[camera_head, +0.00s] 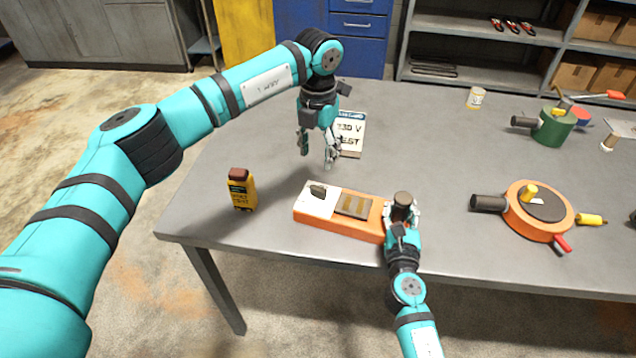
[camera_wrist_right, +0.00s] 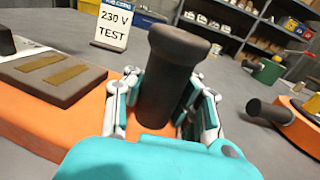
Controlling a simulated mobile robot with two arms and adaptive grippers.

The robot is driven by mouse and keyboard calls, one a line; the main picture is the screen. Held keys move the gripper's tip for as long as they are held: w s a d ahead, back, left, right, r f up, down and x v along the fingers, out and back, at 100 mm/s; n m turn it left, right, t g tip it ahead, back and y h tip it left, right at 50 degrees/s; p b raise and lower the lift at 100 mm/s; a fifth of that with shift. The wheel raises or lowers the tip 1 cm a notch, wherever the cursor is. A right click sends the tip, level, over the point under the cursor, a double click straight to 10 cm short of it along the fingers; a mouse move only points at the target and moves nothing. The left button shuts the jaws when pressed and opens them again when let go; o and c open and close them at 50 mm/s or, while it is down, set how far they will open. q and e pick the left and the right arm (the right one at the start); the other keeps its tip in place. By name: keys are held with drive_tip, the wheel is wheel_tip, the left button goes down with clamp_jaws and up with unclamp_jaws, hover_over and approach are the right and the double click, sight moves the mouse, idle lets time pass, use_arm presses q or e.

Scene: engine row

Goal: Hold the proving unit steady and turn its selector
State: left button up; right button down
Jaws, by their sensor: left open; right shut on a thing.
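The proving unit (camera_head: 355,228) is an orange box lying flat near the table's front edge. A white plate with a dark selector knob (camera_head: 318,191) is at its left end, and a dark pad with two tan contact strips (camera_head: 357,205) is in its middle. A dark upright handle (camera_wrist_right: 168,85) stands at its right end. My right gripper (camera_head: 403,212) is shut on this handle, with a finger on each side in the right wrist view. My left gripper (camera_head: 318,150) is open and empty, pointing down above the table behind the selector end.
A yellow voltage tester (camera_head: 241,189) stands left of the unit. A "230 V TEST" sign (camera_head: 350,134) is behind it, close to my left gripper. An orange round device (camera_head: 538,212) and a green one (camera_head: 553,127) are to the right. A small can (camera_head: 475,97) stands at the back.

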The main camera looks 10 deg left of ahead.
sight(318, 188)
use_arm(q)
wheel_tip(318, 188, down, 12)
drive_tip(key=shift+r, duration=0.1)
idle(0.4)
drive_tip(key=c, duration=0.9)
